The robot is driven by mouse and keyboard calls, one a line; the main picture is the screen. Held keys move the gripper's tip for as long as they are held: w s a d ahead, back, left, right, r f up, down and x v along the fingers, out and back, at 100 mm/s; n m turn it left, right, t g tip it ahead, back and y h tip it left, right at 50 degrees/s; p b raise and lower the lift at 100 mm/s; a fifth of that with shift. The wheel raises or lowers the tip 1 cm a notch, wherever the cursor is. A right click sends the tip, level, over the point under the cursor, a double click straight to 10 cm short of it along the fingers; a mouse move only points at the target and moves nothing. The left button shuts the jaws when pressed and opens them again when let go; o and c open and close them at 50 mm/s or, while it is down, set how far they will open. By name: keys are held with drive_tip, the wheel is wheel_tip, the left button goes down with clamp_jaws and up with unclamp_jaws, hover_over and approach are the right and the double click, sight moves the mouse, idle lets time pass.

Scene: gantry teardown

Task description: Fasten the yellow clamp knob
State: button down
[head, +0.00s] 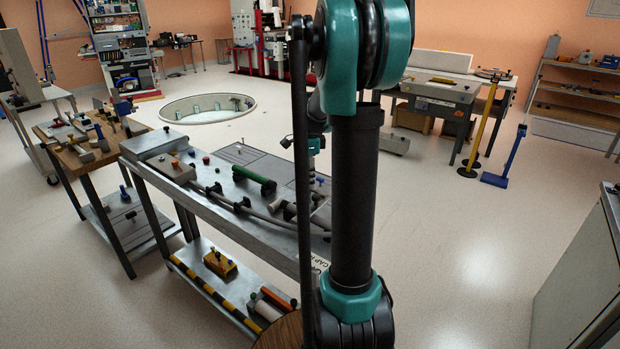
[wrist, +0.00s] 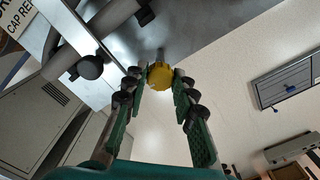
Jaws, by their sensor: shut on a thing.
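The yellow clamp knob (wrist: 160,75) shows in the wrist view at the edge of a grey metal surface (wrist: 190,30). My gripper (wrist: 159,82) is shut on it, with one green-padded finger on each side and the tips at the knob. The knob's far side and whatever it is seated on are hidden, so I cannot tell how tight it is. In the head view my arm stands in front of the right end of the steel-topped bench (head: 225,185), and I cannot make out the knob there.
A grey pipe with a black knob (wrist: 90,67) lies close left of my gripper in the wrist view. On the bench are a green handle (head: 253,180) and a long rod. A yellow block (head: 220,263) sits on the lower shelf. Floor at right (head: 460,250) is clear.

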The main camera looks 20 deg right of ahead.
drive_tip(key=c, duration=1.2)
unclamp_jaws()
wheel_tip(320, 180, up, 12)
